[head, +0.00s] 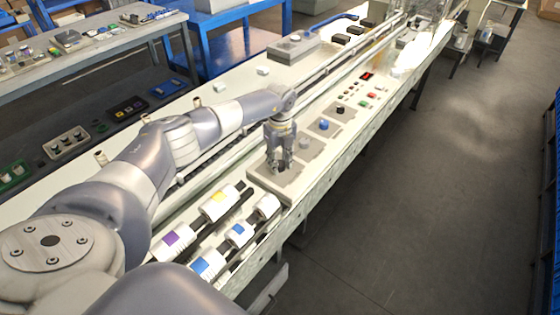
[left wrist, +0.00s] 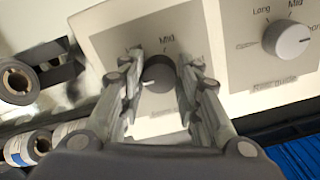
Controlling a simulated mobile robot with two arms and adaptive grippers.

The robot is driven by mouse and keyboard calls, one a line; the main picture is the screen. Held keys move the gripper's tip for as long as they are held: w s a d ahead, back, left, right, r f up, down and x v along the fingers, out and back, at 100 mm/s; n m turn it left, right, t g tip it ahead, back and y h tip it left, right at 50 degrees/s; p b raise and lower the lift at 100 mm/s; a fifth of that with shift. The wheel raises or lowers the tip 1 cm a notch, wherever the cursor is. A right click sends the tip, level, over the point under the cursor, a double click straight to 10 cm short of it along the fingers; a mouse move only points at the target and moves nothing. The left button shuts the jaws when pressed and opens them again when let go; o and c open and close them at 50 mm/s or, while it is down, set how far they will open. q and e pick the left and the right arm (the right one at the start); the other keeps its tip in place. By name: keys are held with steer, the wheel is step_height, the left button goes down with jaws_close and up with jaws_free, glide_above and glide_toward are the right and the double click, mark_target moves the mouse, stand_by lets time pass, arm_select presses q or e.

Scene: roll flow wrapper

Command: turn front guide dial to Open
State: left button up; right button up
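A dark grey dial (left wrist: 157,73) sits on a light panel, with a "Mid" mark above it. Its white pointer is toward the lower left. The panel's name at the bottom is mostly covered by my fingers, and other marks around the dial are hidden. My left gripper (head: 278,165) reaches down to the nearest panel (head: 262,180) of the row. In the head view the gripper hides this dial. My right gripper is not in view.
A neighbouring panel has a lighter grey dial (left wrist: 288,40) with "Long" and "Mid" marks. Farther panels have a blue dial (head: 324,124) and a black dial (head: 340,109). White rolls (head: 217,204) with coloured labels lie nearer. The floor (head: 430,200) at right is clear.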

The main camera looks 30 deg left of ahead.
mark_target(280, 163)
arm_select(q)
steer(key=shift+o, duration=1.4)
steer(key=shift+r, duration=0.1)
step_height(280, 163, up, 12)
